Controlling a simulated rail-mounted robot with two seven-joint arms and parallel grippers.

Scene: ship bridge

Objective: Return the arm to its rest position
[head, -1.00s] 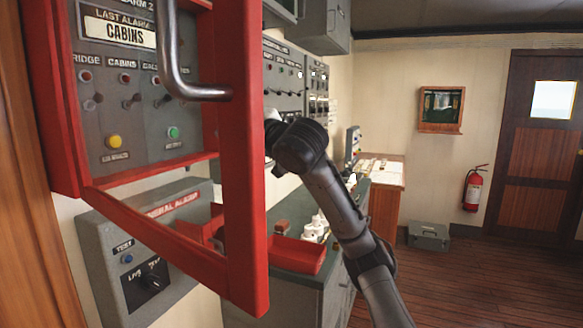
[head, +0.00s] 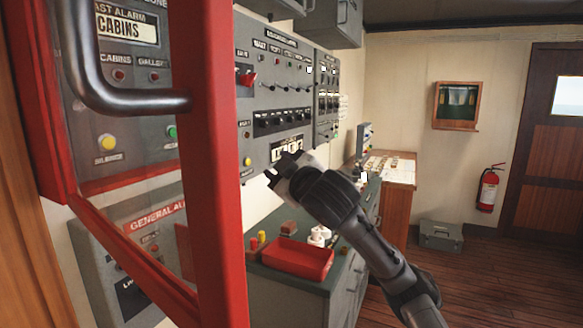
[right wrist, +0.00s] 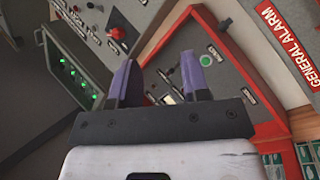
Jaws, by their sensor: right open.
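My right arm comes in from the lower right in the head view. Its gripper (head: 282,172) is in front of the grey wall panel (head: 262,110), near its lower part, apparently touching nothing. In the right wrist view the two purple fingers of the right gripper (right wrist: 160,85) stand apart with nothing between them. Behind them show a grey panel with a green button (right wrist: 207,60) and a red frame edge. My left gripper is not in view.
A red-framed door with a metal handle (head: 130,102) stands open close at the left. A red tray (head: 298,259) and small white items lie on the counter (head: 350,235) below the arm. A fire extinguisher (head: 488,188) hangs at the right.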

